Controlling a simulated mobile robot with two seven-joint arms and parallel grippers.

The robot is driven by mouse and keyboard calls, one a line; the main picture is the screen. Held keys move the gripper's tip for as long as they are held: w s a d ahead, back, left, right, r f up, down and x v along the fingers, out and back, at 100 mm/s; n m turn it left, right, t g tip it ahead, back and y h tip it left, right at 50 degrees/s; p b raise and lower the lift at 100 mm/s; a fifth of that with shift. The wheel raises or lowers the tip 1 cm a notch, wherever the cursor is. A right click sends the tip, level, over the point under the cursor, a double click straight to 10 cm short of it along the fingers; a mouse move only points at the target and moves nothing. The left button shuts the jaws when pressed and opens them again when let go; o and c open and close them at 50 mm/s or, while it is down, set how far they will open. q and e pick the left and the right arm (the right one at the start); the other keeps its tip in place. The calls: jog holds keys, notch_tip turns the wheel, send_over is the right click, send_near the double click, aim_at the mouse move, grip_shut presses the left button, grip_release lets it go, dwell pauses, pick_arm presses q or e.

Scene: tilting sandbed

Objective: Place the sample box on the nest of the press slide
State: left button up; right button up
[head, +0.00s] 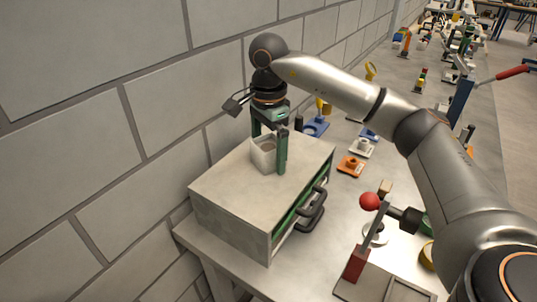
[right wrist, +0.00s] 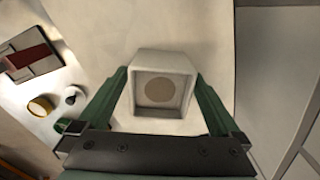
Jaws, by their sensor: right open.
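The sample box (head: 264,158), a pale open-topped box, stands on top of the grey cabinet (head: 225,190). In the right wrist view the box (right wrist: 162,118) shows a round tan disc on its floor. My right gripper (head: 269,148) is open, its green fingers on either side of the box; whether they touch it I cannot tell. In the right wrist view the gripper (right wrist: 160,88) spans the box. A red block with a lever and red ball (head: 369,201) stands on a grey plate (head: 375,290) at the lower right, perhaps the press. I cannot make out its nest. My left gripper is out of view.
Black drawer handles (head: 311,210) stick out of the cabinet's right side. An orange piece (head: 351,167) and blue pieces lie on the table behind. A block wall (head: 150,120) rises close on the left. My right arm reaches over the table.

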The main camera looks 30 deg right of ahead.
jog(key=shift+c, duration=0.2)
jog(key=c, duration=1.5)
grip_shut()
jog(key=shift+r, duration=0.15)
